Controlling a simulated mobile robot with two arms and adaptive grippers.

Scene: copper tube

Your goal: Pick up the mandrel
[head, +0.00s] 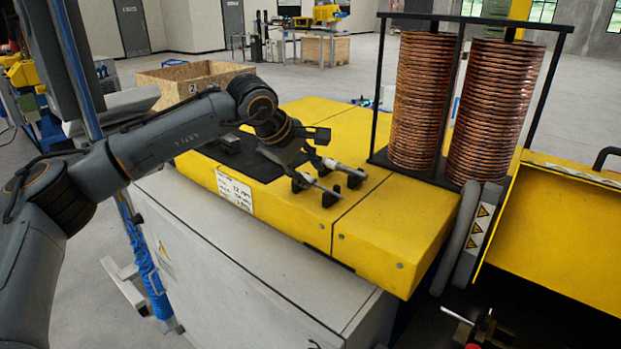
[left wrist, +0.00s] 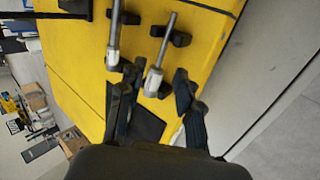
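Two metal mandrels with thicker pale ends lie side by side on black holders on the yellow machine top (head: 385,222). The nearer mandrel (head: 320,186) also shows in the left wrist view (left wrist: 164,50). The farther mandrel (head: 343,168) appears to its left in the left wrist view (left wrist: 114,38). My left gripper (head: 312,160) is open and empty at their thick ends. In the left wrist view its two fingers (left wrist: 155,76) lie either side of the nearer mandrel's thick end; contact and height gap cannot be told. My right gripper is not in view.
Two copper tube coils (head: 422,100) stand in a black frame at the right of the machine top. A black mat (head: 255,160) lies under my left wrist. A wooden crate (head: 195,80) stands behind. The yellow top in front of the coils is clear.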

